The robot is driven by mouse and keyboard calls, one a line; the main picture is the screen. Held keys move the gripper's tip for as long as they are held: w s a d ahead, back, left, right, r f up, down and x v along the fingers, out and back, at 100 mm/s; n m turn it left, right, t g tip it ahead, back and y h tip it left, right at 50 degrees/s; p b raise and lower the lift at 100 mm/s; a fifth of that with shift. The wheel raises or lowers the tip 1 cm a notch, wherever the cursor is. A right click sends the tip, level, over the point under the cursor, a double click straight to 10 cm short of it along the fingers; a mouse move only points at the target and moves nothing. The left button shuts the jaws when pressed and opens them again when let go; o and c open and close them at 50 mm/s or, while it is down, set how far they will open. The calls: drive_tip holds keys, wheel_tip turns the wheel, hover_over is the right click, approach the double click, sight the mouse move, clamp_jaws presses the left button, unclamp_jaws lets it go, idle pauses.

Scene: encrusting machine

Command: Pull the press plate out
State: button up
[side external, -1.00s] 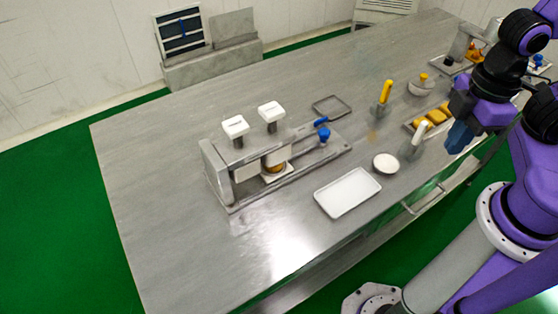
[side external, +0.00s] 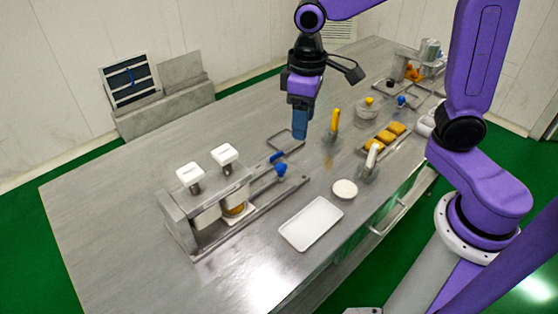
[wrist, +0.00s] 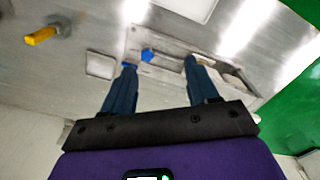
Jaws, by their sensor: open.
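The metal press machine (side external: 181,232) stands on the left part of the table, with two white-topped posts (side external: 190,175). A round golden piece (side external: 234,209) sits low inside it. A blue knob (side external: 281,169) and a blue handle (side external: 277,156) are at the right end of its long base. I cannot tell the press plate apart clearly from the other metal parts. My gripper (side external: 300,135) points down above the table, apart from the machine, beyond its blue-handled end. In the wrist view my gripper (wrist: 160,65) is open and empty, with the blue knob (wrist: 148,55) appearing between its fingertips.
A white tray (side external: 311,223) and a white round dish (side external: 345,189) lie near the front. A yellow-handled tool (side external: 334,120), a white-handled tool (side external: 372,158) and a tray of yellow blocks (side external: 385,138) stand to the right. An empty square frame (side external: 286,141) lies behind the knob.

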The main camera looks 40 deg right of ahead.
sight(279, 165)
drive_tip(key=w+m, duration=0.3)
drive_tip(key=w, duration=0.5)
drive_tip(key=f, duration=1.8)
drive_tip(key=shift+s+d, duration=0.15)
drive_tip(key=shift+d, duration=0.15)
